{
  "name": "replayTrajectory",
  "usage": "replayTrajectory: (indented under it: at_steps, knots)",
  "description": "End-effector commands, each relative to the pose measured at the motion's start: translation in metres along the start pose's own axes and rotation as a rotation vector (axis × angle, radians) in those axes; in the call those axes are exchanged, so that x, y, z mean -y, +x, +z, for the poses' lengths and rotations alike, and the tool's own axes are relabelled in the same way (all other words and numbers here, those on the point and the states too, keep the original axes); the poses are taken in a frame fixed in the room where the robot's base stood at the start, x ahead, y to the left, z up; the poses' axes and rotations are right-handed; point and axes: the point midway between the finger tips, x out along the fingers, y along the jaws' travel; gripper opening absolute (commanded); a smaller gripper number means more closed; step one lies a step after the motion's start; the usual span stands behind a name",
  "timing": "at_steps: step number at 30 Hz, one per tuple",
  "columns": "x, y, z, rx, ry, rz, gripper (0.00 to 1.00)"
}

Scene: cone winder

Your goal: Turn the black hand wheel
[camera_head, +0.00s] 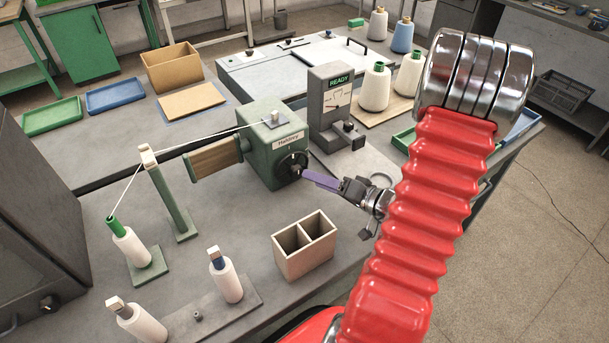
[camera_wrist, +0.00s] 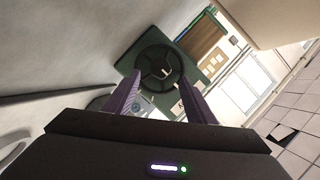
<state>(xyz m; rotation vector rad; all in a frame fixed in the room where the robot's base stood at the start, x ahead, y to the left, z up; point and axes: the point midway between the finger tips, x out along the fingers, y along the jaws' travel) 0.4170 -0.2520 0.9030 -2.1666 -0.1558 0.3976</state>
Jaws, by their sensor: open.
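The black hand wheel (camera_head: 289,162) is on the end face of the green winder housing (camera_head: 262,150). In the wrist view the wheel (camera_wrist: 154,62) is a dark spoked disc with a small pale pin on it, seen ahead between my fingertips. My gripper (camera_head: 306,175) comes to the wheel from the right, its purple fingers close to it. In the wrist view my gripper (camera_wrist: 159,78) is open and empty, one finger to each side of the wheel's lower part. I cannot tell whether the fingertips touch the wheel. My fingers hide part of it in the head view.
A grey gauge box (camera_head: 330,105) marked READY stands behind my gripper. A two-part wooden box (camera_head: 304,262) stands in front of the winder. Yarn cones (camera_head: 130,247) stand at the left and front. A thread runs from a cone to the winder. Bare bench lies beside the wooden box.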

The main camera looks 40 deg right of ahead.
Motion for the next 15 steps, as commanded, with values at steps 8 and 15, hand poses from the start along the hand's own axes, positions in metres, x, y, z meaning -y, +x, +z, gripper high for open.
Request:
replayTrajectory:
  at_steps: [8,15]
  knots:
    - [0.001,0.034,0.001,0.003,-0.001,-0.002,0.50]
    - [0.000,0.052,0.001,0.003,0.000,-0.001,0.50]
